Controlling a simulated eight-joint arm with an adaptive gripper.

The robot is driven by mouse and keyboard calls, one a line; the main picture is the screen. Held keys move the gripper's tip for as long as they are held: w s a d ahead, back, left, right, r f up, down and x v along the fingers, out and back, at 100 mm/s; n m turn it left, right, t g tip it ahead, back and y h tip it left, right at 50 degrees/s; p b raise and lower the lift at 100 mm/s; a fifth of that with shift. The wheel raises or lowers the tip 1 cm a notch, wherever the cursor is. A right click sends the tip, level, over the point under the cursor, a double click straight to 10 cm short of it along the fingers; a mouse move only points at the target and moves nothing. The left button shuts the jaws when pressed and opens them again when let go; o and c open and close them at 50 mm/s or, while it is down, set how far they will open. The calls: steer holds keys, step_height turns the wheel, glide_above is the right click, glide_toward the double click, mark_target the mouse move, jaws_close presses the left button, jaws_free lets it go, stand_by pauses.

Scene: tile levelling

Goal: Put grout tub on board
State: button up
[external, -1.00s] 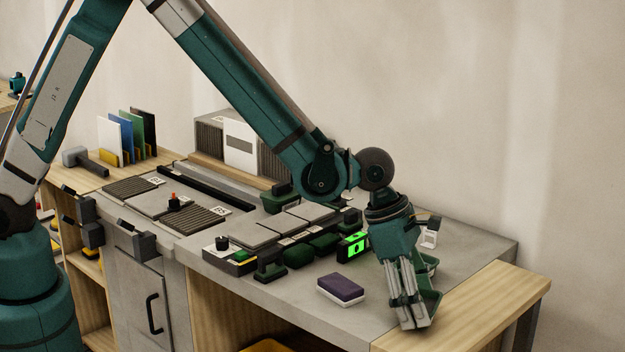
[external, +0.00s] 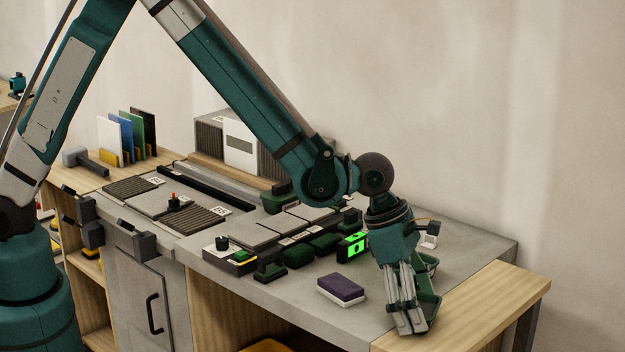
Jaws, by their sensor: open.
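A green tub (external: 431,300), which looks like the grout tub, stands near the front right of the grey worktop, partly hidden behind my gripper. My gripper (external: 411,328) points down with its fingers open, in front of and overlapping the tub in this view. I cannot tell whether the fingers touch the tub or reach around its wall. A pale wooden board (external: 480,305) forms the right end of the bench, just right of my gripper.
A purple and white sponge block (external: 341,289) lies left of my gripper. A bright green lit level (external: 353,246) stands behind it, by grey tiles (external: 300,222) and dark green blocks. A small white item (external: 429,241) is behind my wrist. The back right worktop is clear.

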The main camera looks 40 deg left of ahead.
steer(key=shift+r, duration=0.1)
steer(key=p+v, duration=0.1)
steer(key=v, duration=1.1)
stand_by(0.4)
steer(key=shift+s, duration=0.1)
stand_by(0.4)
steer(key=shift+a, duration=0.1)
steer(key=a+r+m+t, duration=0.1)
steer(key=a+r+m, duration=0.3)
steer(key=a, duration=0.7)
steer(key=a+r+m+t+y, duration=0.1)
steer(key=a+r+m, duration=0.2)
steer(key=a+r, duration=0.55)
steer(key=a+r+m+t, duration=0.1)
steer(key=a+r+m, duration=0.15)
steer(key=a, duration=1.15)
steer(key=s+a+m+t+y, duration=0.1)
steer(key=s+a+m, duration=0.5)
steer(key=a, duration=0.6)
steer(key=s+a+m+t+y, duration=0.1)
steer(key=s+a+m+y, duration=0.1)
steer(key=s+a+m, duration=0.5)
steer(key=s+a, duration=0.3)
steer(key=a, duration=0.3)
steer(key=shift+s+r+t, duration=0.2)
steer(key=shift+r+t, duration=0.1)
